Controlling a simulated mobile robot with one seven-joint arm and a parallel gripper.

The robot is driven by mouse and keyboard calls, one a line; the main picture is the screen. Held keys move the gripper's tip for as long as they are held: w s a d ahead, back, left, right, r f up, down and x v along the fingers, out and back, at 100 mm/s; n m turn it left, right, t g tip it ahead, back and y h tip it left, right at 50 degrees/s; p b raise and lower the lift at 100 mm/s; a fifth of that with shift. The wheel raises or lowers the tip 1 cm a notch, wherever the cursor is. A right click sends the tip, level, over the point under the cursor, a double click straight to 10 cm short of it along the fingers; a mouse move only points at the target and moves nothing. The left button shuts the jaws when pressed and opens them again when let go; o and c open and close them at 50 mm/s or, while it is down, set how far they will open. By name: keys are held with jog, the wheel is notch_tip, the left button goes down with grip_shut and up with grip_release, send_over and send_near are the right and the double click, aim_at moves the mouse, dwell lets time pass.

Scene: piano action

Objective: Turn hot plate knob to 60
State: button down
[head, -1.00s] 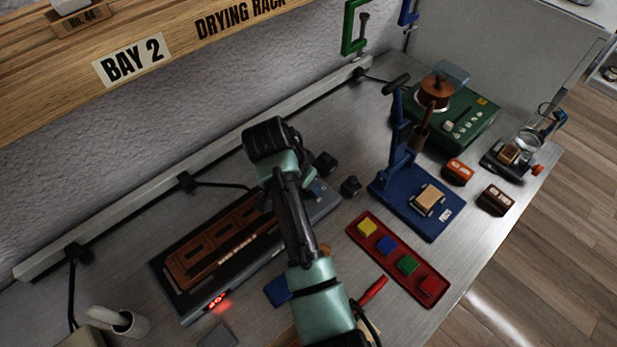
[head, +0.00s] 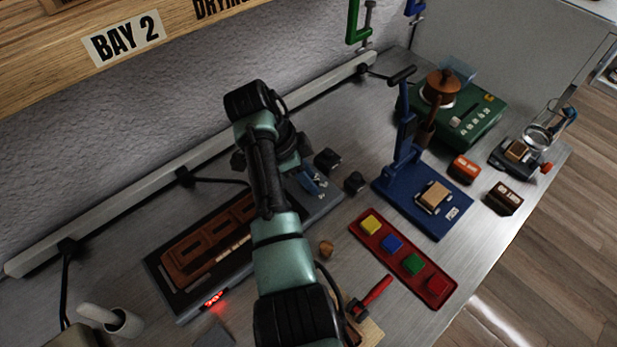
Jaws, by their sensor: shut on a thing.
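The hot plate (head: 172,292) is a long dark unit at the left centre, carrying brown wooden frames. A small red display glows on its front edge and seems to read 90, though it is blurred. Its right end has a dial area (head: 332,196) with white marks. My gripper (head: 309,181) is down at this dial area, at the far end of my arm, shut on the hot plate knob. Blue shows at the fingertips. The knob itself is mostly hidden by my gripper and wrist, so its pointer cannot be read.
A blue press (head: 414,207) and a red tray (head: 367,246) of coloured blocks are farther right. A green unit (head: 481,128) with a copper pot stands at the back right. A white cup (head: 124,324) is at the front left.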

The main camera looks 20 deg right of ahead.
jog(key=shift+d+r, duration=0.1)
dwell(0.3)
jog(key=c, duration=0.5)
grip_release()
jog(key=shift+b+v, duration=0.4)
jog(key=shift+v, duration=3.35)
